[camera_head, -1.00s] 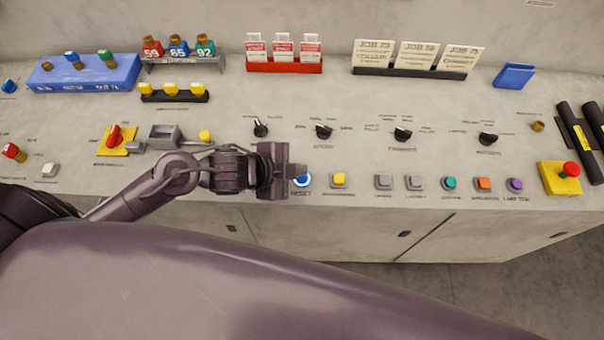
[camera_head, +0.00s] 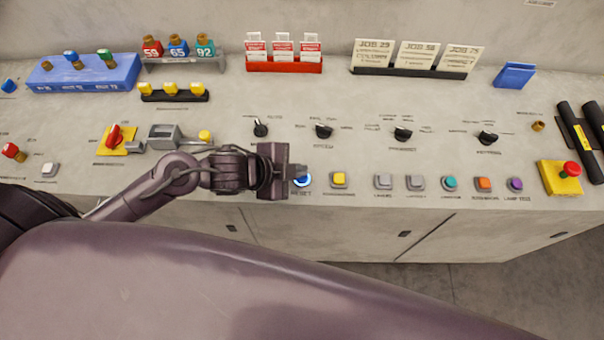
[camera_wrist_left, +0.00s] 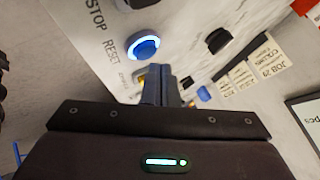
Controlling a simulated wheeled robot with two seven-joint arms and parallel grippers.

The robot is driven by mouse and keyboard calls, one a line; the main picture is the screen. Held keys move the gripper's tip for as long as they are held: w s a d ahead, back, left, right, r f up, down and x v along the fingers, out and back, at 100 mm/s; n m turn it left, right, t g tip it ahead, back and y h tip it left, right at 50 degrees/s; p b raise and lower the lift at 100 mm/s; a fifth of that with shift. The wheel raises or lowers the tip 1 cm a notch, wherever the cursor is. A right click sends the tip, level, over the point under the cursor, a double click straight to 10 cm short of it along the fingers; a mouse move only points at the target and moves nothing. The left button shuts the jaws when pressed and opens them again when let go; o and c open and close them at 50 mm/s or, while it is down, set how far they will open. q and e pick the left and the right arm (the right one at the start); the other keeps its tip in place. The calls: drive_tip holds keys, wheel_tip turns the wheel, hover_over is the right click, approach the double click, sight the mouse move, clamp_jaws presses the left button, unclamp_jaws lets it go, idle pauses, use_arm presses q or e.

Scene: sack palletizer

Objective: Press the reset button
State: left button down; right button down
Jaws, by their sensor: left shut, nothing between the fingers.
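The reset button (camera_head: 303,181) is a round blue button with a lit ring, near the front edge of the console, with a RESET label below it. In the left wrist view the reset button (camera_wrist_left: 145,47) stands clear of the fingers, above and slightly left of their tips. My left gripper (camera_head: 300,172) is shut and empty, its tips close over the reset button and hiding part of it in the head view. In the left wrist view the shut fingers (camera_wrist_left: 160,72) show dark and side by side. I cannot tell contact. My right gripper is not in view.
A yellow button (camera_head: 339,179) sits just right of the reset button. Grey, teal, orange and purple buttons follow along the console (camera_head: 350,210). A red emergency stop (camera_head: 570,170) is at the far right. Black rotary knobs (camera_head: 324,131) stand behind the buttons.

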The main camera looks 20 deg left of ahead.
sight(297, 180)
use_arm(q)
drive_tip(key=shift+f, duration=0.3)
drive_tip(key=shift+f+b, duration=0.35)
drive_tip(key=shift+f, duration=0.1)
idle(0.5)
drive_tip(key=shift+r, duration=0.1)
idle(0.3)
drive_tip(key=shift+r+p, duration=0.75)
drive_tip(key=shift+p, duration=0.2)
wheel_tip(297, 180, up, 5)
drive_tip(key=p, duration=0.5)
drive_tip(key=shift+r, duration=0.1)
idle(0.4)
